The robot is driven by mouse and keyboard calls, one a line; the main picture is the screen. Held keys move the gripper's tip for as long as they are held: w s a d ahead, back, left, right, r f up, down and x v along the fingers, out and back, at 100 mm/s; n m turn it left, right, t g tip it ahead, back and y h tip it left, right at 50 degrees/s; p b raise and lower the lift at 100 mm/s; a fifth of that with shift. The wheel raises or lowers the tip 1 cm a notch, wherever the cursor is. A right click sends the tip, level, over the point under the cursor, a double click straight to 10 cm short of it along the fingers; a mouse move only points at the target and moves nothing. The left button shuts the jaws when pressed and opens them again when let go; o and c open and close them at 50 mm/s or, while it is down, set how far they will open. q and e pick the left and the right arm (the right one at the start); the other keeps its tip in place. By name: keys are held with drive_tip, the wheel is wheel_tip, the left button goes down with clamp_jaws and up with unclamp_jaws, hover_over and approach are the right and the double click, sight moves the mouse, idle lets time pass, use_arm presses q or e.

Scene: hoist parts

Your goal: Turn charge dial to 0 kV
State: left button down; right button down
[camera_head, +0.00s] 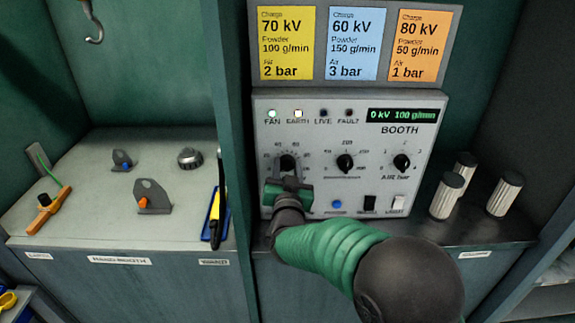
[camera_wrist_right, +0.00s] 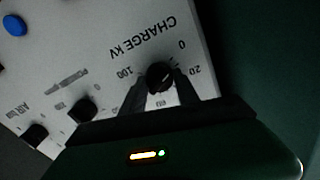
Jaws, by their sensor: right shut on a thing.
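The charge dial (camera_head: 287,163) is a black knob at the left of the booth control panel (camera_head: 425,155). In the right wrist view the dial (camera_wrist_right: 160,75) sits under the "CHARGE kV" lettering, with its scale running from 0 to 100. My right gripper (camera_head: 288,182) is at the dial, with its dark fingers (camera_wrist_right: 160,88) on either side of the knob and shut on it. The green display (camera_head: 402,115) reads "0 kV 100 g/min". The dial's pointer is hard to make out. My left gripper is not in view.
Two more black knobs, powder (camera_head: 345,163) and air (camera_head: 402,162), sit to the right on the panel. Below are a blue button (camera_head: 337,204) and two rocker switches. Several white cylinders (camera_head: 447,196) stand on the right counter. Hoist parts lie on the left bench (camera_head: 100,222).

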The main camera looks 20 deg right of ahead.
drive_tip(key=shift+a+f, duration=0.15)
drive_tip(key=shift+f, duration=0.25)
drive_tip(key=c, duration=1.1)
unclamp_jaws()
drive_tip(key=shift+o, duration=1)
drive_tip(key=shift+r, duration=0.2)
drive_tip(key=v, duration=1.6)
drive_tip(key=shift+s+p, duration=0.35)
drive_tip(key=shift+p, duration=0.05)
